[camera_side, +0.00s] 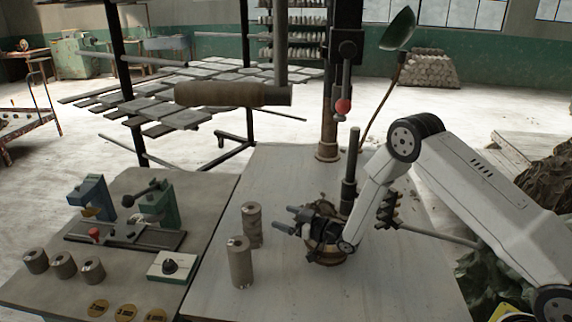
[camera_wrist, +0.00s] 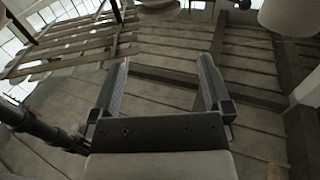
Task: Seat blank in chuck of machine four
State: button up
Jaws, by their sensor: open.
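My gripper (camera_side: 291,219) points left, low over the pale bench (camera_side: 210,300); its two fingers are apart. In the wrist view my gripper (camera_wrist: 165,60) shows nothing between its fingers. Two upright grey-brown cylinders, a rear one (camera_side: 252,225) and a front one (camera_side: 240,263), which could be blanks, stand just left of it, apart from the fingers. Three shorter cylinders (camera_side: 63,265) stand on the left table. A small machine with a blue part (camera_side: 92,198) and a green part (camera_side: 158,204) stands there. I cannot tell which machine is number four or make out a chuck.
A white box with a dark knob (camera_side: 172,265) and several yellow discs (camera_side: 126,311) lie on the left table. A dark post with a red-knobbed lever (camera_side: 343,105) rises behind my gripper. The bench's left front is clear.

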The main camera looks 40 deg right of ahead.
notch_tip(320, 180, up, 9)
jog(key=w+d+f+m+g+h, duration=0.2)
jog(key=w+f+m+g+h, duration=0.3)
jog(key=m, duration=0.5)
jog(key=m+g+y, duration=0.2)
jog(key=m+g, duration=0.9)
jog(key=m, duration=0.3)
send_near(239, 243)
jog(key=shift+w+a, duration=0.2)
jog(key=shift+a, duration=0.35)
jog(key=shift+s+a+m+y, duration=0.2)
jog(key=shift+a+m+y, duration=0.1)
jog(key=shift+y, duration=0.1)
notch_tip(239, 243, down, 5)
jog(key=shift+d+r, duration=0.1)
jog(key=shift+r, duration=0.05)
jog(key=shift+x, duration=1.35)
jog(key=shift+w, duration=0.1)
